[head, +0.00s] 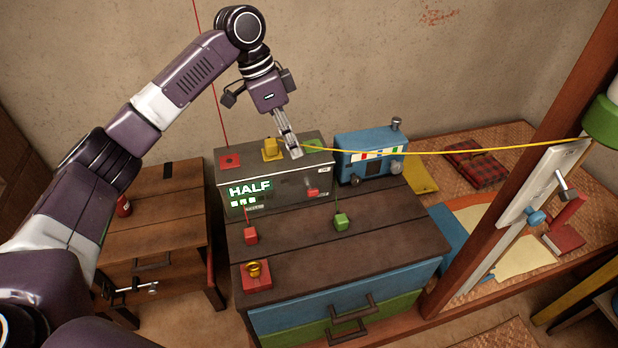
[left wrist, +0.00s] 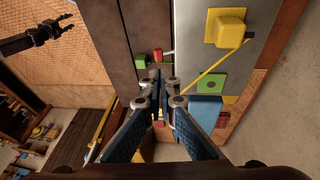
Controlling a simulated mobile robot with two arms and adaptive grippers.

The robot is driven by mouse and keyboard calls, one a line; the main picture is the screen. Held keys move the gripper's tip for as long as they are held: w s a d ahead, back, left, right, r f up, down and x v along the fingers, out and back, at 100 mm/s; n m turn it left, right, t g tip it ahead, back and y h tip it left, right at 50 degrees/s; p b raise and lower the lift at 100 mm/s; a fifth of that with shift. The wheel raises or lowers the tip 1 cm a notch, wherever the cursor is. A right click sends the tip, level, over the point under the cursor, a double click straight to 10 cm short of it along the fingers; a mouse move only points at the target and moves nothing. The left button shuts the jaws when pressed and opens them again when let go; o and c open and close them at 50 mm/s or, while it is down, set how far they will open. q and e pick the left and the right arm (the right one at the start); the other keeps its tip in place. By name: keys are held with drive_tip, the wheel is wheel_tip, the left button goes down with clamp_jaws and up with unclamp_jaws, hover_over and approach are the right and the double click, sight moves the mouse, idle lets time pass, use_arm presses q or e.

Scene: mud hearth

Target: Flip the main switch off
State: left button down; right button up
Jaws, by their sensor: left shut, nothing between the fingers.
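A grey metal box (head: 285,183) with a lit HALF display (head: 250,188) stands on the dark wooden cabinet. A red switch (head: 313,192) is on its front, at the right, below a small ON label (head: 323,170). In the left wrist view, a small red part with a pale lever (left wrist: 158,54) shows beyond the fingertips. My left gripper (head: 294,150) is shut and empty over the right part of the box top; its fingers also show in the left wrist view (left wrist: 158,82). A dark gripper (left wrist: 63,23), apparently my right one, shows at that view's upper left; its jaw state is unclear.
On the box top are a yellow plug (head: 270,149), a red pad (head: 229,160) and a green pad (head: 315,145) with a yellow cable near my gripper. A blue radio (head: 370,155) stands right of the box. Red (head: 251,236) and green (head: 341,222) blocks are in front.

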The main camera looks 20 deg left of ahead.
sight(313, 189)
use_arm(q)
drive_tip(key=p+x, duration=0.2)
drive_tip(key=x, duration=0.7)
drive_tip(key=shift+w+f, duration=0.1)
drive_tip(key=shift+f, duration=0.1)
drive_tip(key=shift+d+f, duration=0.15)
drive_tip(key=shift+f, duration=0.2)
use_arm(e)
drive_tip(key=shift+w+r, duration=0.4)
drive_tip(key=shift+r, duration=0.25)
drive_tip(key=shift+w+r, duration=0.35)
drive_tip(key=shift+r, duration=0.25)
drive_tip(key=shift+a, duration=0.2)
use_arm(q)
drive_tip(key=shift+w, duration=0.1)
use_arm(e)
drive_tip(key=shift+s, duration=0.1)
